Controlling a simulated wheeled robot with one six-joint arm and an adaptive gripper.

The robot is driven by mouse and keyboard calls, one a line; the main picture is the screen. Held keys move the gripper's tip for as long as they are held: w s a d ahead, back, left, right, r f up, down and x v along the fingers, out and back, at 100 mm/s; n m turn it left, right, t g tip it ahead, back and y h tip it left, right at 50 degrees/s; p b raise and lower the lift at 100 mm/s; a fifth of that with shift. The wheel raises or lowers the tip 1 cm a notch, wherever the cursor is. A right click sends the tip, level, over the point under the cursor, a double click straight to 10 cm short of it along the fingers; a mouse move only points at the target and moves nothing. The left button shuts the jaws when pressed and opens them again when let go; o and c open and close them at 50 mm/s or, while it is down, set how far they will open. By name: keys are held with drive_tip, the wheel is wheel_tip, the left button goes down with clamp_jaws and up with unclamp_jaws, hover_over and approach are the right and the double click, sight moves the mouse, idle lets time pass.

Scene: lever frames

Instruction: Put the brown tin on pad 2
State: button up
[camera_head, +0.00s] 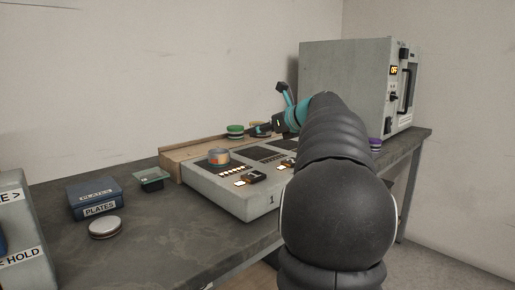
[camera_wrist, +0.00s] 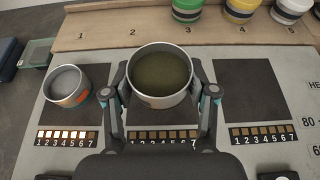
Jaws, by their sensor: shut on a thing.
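The brown tin (camera_wrist: 160,75), open-topped with dark olive-brown inside and a pale metal rim, is between the fingers of my gripper (camera_wrist: 160,97) in the wrist view. My gripper is shut on it, one finger on each side. The tin is over the middle dark pad (camera_wrist: 135,117), covering much of it. Whether its base touches the pad cannot be told. In the head view, my gripper (camera_head: 262,130) is partly hidden by my arm, and I cannot make out the held tin.
A grey tin with an orange label (camera_wrist: 67,86) stands on the left pad, close beside my left finger. The right pad (camera_wrist: 250,90) is bare. Green (camera_wrist: 187,10), yellow (camera_wrist: 241,10) and white (camera_wrist: 290,10) tins stand on the numbered wooden shelf (camera_wrist: 110,28). A grey oven (camera_head: 350,85) stands at back right.

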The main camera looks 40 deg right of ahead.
sight(258, 153)
drive_tip(key=x, duration=0.2)
drive_tip(key=shift+w+f, duration=0.25)
drive_tip(key=shift+f, duration=0.1)
wheel_tip(258, 153, down, 4)
drive_tip(key=shift+f+b, duration=0.1)
drive_tip(key=shift+b, duration=0.5)
drive_tip(key=o, duration=1.2)
drive_tip(key=shift+o, duration=0.2)
drive_tip(key=v, duration=1.2)
drive_tip(key=shift+p, duration=0.3)
